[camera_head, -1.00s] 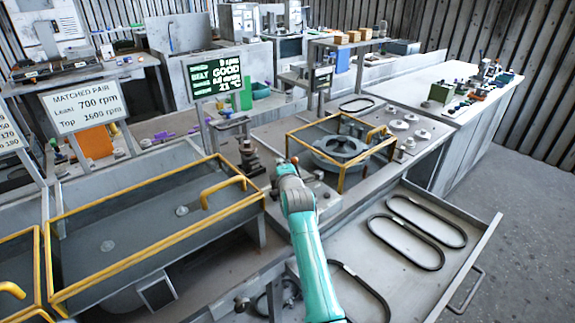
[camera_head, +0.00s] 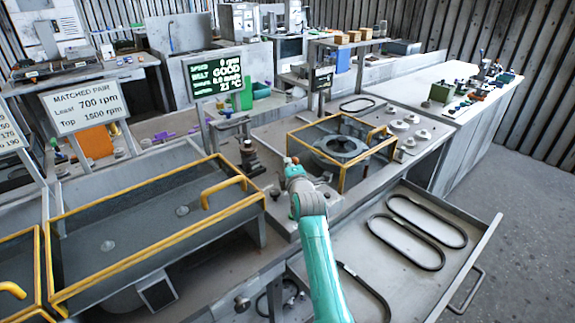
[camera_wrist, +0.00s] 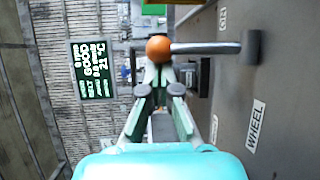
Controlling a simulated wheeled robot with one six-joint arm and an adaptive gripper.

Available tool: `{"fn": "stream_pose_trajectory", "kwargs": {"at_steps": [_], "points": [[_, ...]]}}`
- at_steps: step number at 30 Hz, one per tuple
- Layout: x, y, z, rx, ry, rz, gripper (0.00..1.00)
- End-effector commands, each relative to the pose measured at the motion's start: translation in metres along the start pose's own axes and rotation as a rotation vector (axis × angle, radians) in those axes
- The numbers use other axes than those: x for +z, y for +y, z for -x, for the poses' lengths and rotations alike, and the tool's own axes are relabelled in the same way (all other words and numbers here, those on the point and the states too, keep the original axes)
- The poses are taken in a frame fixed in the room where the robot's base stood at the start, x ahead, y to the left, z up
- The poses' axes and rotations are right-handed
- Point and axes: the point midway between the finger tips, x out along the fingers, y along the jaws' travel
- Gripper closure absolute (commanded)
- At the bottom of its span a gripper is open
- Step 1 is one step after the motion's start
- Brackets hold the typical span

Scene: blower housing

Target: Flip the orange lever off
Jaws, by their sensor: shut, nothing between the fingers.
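The orange lever shows in the wrist view as an orange ball knob (camera_wrist: 158,48) on a grey rod. The rod runs right to a dark pivot on a grey panel marked ON and WHEEL. My gripper (camera_wrist: 160,90) is shut and empty, its two fingertips just below the knob in the picture. I cannot tell whether they touch it. In the head view a small orange spot, seemingly the knob, shows at the end of my arm, whose wrist largely hides the gripper and the lever.
A yellow-framed guard (camera_head: 342,170) encloses a round blower housing (camera_head: 345,147) right of my wrist. A larger yellow-edged cover (camera_head: 150,235) lies left. An open drawer (camera_head: 440,285) with black belts is at front right. A display (camera_head: 216,77) reading GOOD stands behind.

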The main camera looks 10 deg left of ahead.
Motion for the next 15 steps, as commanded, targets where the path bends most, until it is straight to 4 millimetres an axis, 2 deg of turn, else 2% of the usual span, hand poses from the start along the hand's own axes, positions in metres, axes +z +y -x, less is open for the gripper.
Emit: {"fn": "stream_pose_trajectory", "kwargs": {"at_steps": [15], "points": [[0.0031, 0.0011, 0.0055, 0.084, -0.001, -0.042, 1.0]]}}
